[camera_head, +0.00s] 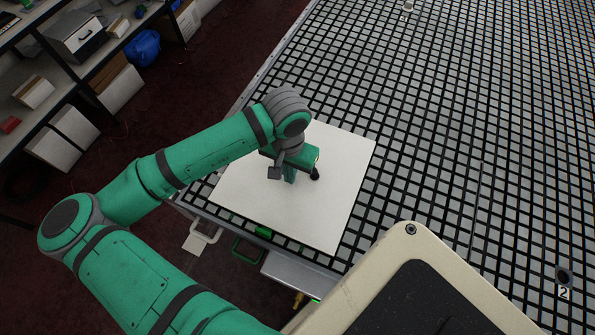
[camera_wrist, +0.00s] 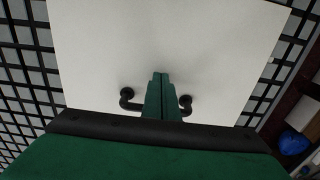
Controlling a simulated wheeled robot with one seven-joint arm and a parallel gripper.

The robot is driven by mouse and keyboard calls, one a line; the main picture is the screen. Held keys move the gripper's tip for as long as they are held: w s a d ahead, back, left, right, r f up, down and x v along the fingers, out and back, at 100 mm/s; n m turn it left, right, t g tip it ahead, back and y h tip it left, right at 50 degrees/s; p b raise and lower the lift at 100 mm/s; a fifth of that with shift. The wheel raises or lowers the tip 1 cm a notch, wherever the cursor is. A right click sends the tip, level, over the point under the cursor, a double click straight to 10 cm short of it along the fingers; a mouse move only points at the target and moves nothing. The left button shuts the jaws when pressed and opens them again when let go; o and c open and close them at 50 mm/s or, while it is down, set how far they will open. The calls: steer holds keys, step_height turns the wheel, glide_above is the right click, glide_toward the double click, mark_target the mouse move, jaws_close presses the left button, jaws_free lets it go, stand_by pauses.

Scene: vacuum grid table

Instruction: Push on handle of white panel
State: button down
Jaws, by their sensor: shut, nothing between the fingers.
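The white panel (camera_head: 340,190) lies flat on the grid table near its front edge. It also fills much of the wrist view (camera_wrist: 220,45). Its black handle shows in the wrist view as two round mounts with bent ends, the left one (camera_wrist: 127,95) and the right one (camera_wrist: 186,101). My gripper (camera_wrist: 160,76) has its green fingers shut and empty, between the two mounts and across the handle's middle, which is hidden. I cannot tell whether they touch the handle. In the head view my gripper (camera_head: 290,178) is low over the panel's middle, with a black handle end (camera_head: 315,174) beside it.
The black grid table (camera_head: 470,120) spreads right and back, mostly clear. Shelves with boxes (camera_head: 75,125) stand at the left, beyond dark red floor. A blue bag (camera_head: 142,47) lies there. Trays (camera_head: 247,249) sit below the table's front edge.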

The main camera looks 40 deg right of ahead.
steer(key=shift+w+d, duration=0.2)
steer(key=shift+d, duration=0.4)
steer(key=shift+w+d, duration=0.2)
steer(key=shift+d, duration=0.35)
steer(key=shift+w, duration=0.15)
stand_by(1.2)
steer(key=shift+d, duration=0.1)
stand_by(0.6)
stand_by(0.4)
steer(key=shift+s+a, duration=0.4)
steer(key=shift+a, duration=0.5)
steer(key=shift+s+a, duration=0.35)
steer(key=shift+a, duration=0.5)
step_height(320, 180, up, 8)
stand_by(0.4)
